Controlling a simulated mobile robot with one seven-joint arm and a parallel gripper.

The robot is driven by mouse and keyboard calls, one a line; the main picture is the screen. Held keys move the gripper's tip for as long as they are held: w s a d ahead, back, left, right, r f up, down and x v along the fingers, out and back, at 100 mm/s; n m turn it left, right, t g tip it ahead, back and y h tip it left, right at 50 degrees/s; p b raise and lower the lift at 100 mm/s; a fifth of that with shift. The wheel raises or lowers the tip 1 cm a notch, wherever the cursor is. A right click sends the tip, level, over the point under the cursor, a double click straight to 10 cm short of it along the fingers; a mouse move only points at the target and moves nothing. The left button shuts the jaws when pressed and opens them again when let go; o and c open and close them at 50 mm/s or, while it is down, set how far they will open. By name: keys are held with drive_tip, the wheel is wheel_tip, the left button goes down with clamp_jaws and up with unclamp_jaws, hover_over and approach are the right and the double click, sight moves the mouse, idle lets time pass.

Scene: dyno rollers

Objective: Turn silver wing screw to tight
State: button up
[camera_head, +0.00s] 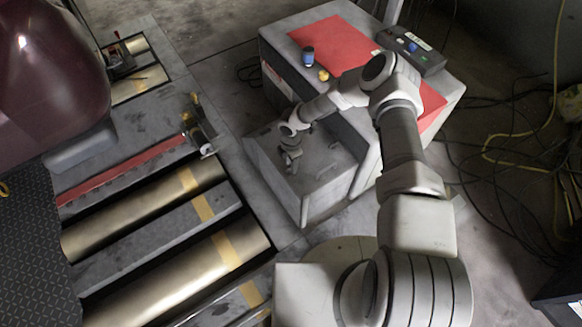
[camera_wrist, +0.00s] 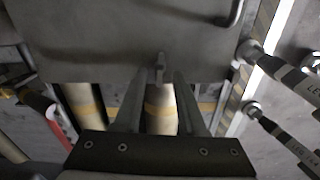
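The silver wing screw (camera_wrist: 159,66) is a small upright wing standing out from a grey metal panel (camera_wrist: 95,40) in the wrist view. My gripper (camera_wrist: 161,78) has its two fingers apart, one on each side of the screw's line, with the tips close to it. I see a gap between the screw and each finger; contact is not visible. In the head view my gripper (camera_head: 291,160) is over the low grey box (camera_head: 325,175), and I cannot make out the screw there.
A larger grey cabinet with a red top (camera_head: 335,45) stands behind, carrying a blue-capped item (camera_head: 308,56), a yellow knob (camera_head: 323,75) and a control box (camera_head: 412,50). Metal rollers (camera_head: 185,280) lie at left. A curved handle (camera_wrist: 236,14) shows in the wrist view.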

drive_tip(key=shift+f, duration=0.65)
clamp_jaws()
